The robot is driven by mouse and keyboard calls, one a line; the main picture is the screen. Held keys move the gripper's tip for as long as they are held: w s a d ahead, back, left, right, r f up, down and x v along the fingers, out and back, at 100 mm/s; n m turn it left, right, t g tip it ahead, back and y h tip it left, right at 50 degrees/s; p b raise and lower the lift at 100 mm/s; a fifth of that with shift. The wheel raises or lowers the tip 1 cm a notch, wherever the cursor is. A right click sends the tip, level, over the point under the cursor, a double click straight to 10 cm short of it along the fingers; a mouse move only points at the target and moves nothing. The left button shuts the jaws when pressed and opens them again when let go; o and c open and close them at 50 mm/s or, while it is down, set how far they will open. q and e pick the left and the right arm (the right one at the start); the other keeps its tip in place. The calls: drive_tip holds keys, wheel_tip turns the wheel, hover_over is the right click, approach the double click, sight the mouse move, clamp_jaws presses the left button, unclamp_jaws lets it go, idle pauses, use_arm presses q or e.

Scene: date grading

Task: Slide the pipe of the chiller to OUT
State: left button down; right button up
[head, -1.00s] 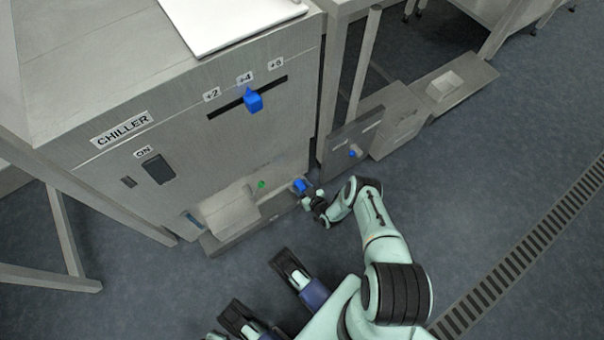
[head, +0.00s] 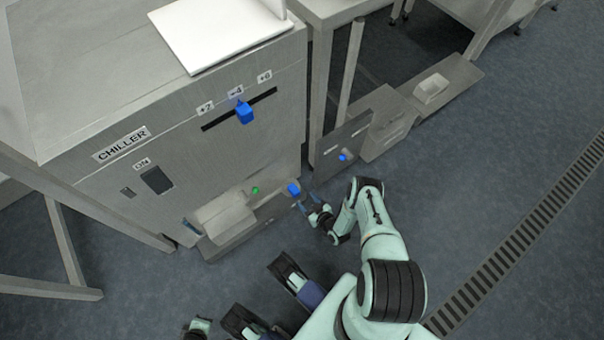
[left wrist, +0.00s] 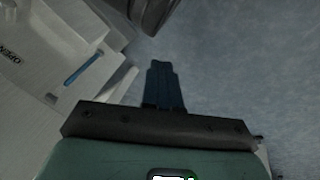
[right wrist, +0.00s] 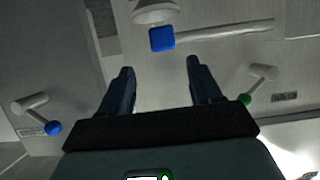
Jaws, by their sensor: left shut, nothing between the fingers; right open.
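The chiller (head: 95,185) stands at the left. Low on its front is a blue handle (head: 293,189), which I take to be the pipe's; it shows as a blue block (right wrist: 162,38) beside a pale bar (right wrist: 225,32) in the right wrist view. No OUT label is readable. My right gripper (head: 307,201) is open and empty, just short of the blue block, its fingers (right wrist: 158,75) apart and not touching it. My left gripper (left wrist: 160,68) is shut and empty over the floor; only a bit of that arm shows at the head view's bottom edge.
A green knob (head: 255,190) sits left of the blue handle. A low panel with another blue knob (head: 343,157) stands to the right. A chute (head: 222,218) juts out front. Floor (head: 480,200) is clear at right.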

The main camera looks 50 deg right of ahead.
use_arm(q)
drive_tip(key=shift+s+d+r+g+h+p, duration=0.2)
drive_tip(key=shift+s+d+r+p, duration=0.15)
drive_tip(key=shift+s, duration=0.3)
drive_tip(key=shift+s+d+r+g+h+p, duration=0.1)
drive_tip(key=shift+s+d+r+g+p, duration=0.2)
drive_tip(key=shift+s, duration=0.35)
use_arm(e)
drive_tip(key=shift+v, duration=2.3)
use_arm(q)
drive_tip(key=shift+r, duration=0.1)
